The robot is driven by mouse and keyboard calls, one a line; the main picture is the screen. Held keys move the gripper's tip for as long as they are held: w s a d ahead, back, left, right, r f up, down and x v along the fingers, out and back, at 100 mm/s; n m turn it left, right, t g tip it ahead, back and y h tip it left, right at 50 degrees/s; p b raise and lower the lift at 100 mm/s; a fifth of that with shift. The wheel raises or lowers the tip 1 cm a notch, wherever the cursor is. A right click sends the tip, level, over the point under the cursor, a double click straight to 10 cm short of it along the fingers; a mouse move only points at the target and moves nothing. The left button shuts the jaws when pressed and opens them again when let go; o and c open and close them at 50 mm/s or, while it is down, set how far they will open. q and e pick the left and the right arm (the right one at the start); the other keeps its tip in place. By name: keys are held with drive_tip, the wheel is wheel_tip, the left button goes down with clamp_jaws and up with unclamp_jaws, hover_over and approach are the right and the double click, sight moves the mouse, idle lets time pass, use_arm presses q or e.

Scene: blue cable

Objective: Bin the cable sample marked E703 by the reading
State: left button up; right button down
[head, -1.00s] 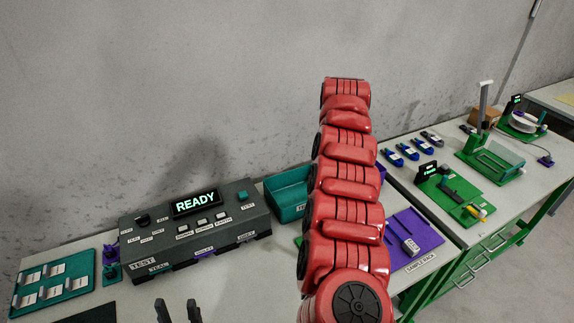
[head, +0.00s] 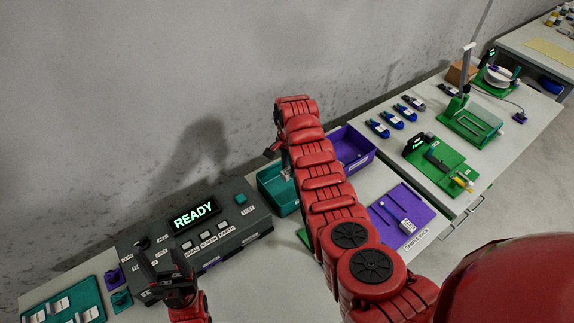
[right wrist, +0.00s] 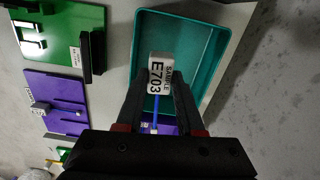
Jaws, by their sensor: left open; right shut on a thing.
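The cable sample is a white tag marked SAMPLE E703 (right wrist: 161,75) with a blue cable (right wrist: 154,115) hanging from it. My right gripper (right wrist: 160,88) is shut on the tag, and in the right wrist view it appears over the teal bin (right wrist: 217,45). In the head view the teal bin (head: 268,182) stands right of the tester, partly hidden by my right arm. A purple bin (head: 352,150) stands beside it. The grey tester's display (head: 194,215) reads READY. My left gripper (head: 168,268) is open and empty at the tester's front left.
A purple sample rack (head: 420,205) lies on the bench at right with a small tagged piece on it. A teal tray (head: 62,308) is at lower left. A second bench holds green fixtures (head: 438,158) and several blue tagged cables (head: 392,121).

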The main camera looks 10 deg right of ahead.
drive_tip(key=shift+s+a+f+m, duration=0.25)
drive_tip(key=shift+f+m, duration=0.05)
drive_tip(key=shift+f, duration=0.05)
drive_tip(key=shift+s+a+f+m, duration=0.15)
drive_tip(key=shift+a+f+m, duration=0.15)
drive_tip(key=shift+f, duration=0.2)
wheel_tip(320, 180, down, 10)
drive_tip(key=b, duration=0.6)
drive_tip(key=shift+r, duration=0.1)
drive_tip(key=shift+f+b, duration=1.5)
drive_tip(key=shift+f, duration=0.05)
idle(1.5)
drive_tip(key=shift+c, duration=2.3)
unclamp_jaws()
